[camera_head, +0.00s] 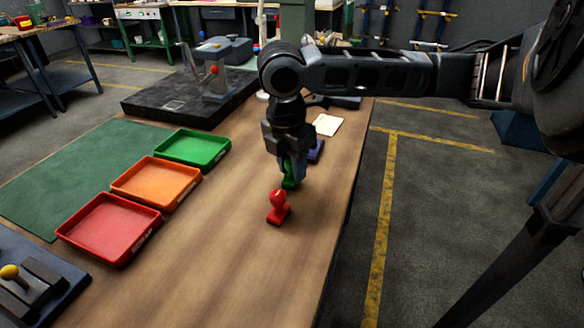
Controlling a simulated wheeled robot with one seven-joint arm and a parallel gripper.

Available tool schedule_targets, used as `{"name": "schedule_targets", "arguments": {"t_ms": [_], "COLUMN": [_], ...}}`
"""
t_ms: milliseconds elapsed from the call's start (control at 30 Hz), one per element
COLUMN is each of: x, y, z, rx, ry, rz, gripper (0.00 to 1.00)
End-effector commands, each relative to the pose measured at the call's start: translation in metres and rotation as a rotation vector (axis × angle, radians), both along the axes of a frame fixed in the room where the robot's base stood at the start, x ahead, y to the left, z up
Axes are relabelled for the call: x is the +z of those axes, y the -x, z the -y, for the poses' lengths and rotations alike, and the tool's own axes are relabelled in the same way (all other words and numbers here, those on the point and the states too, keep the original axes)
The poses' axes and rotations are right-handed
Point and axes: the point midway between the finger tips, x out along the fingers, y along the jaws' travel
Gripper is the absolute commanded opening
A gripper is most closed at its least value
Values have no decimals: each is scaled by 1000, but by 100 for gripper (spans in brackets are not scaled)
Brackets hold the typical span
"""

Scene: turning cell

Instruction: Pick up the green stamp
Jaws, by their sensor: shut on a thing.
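The green stamp (289,182) is upright at the right side of the wooden table. My gripper (290,168) points down from above and is shut on the green stamp, its fingers covering the stamp's upper part. I cannot tell whether the stamp's base touches the table. A red stamp (278,208) stands on the table just in front of it, apart from my gripper.
A green tray (193,148), an orange tray (156,184) and a red tray (110,229) line the table's left. A dark blue object (317,151) and a white paper (327,125) lie behind my gripper. The table's right edge is close. The front middle is clear.

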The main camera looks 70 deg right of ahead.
Motion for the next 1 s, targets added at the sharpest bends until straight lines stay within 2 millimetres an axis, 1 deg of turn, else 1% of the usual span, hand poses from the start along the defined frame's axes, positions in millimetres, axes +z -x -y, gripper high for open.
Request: {"name": "schedule_targets", "arguments": {"t_ms": [167, 267, 300, 500, 700, 800, 1000], "x": [20, 40, 43, 70, 91, 99, 106], "y": [0, 1, 8, 34, 54, 60, 65], "z": [1, 3, 13, 50, 79, 88, 97], "rx": [1, -1, -7, -7, -5, -4, -1], "ry": [4, 5, 5, 6, 4, 3, 3], "rz": [2, 2, 2, 0, 1, 0, 1], "gripper": [2, 2, 2, 2, 2, 2, 2]}}
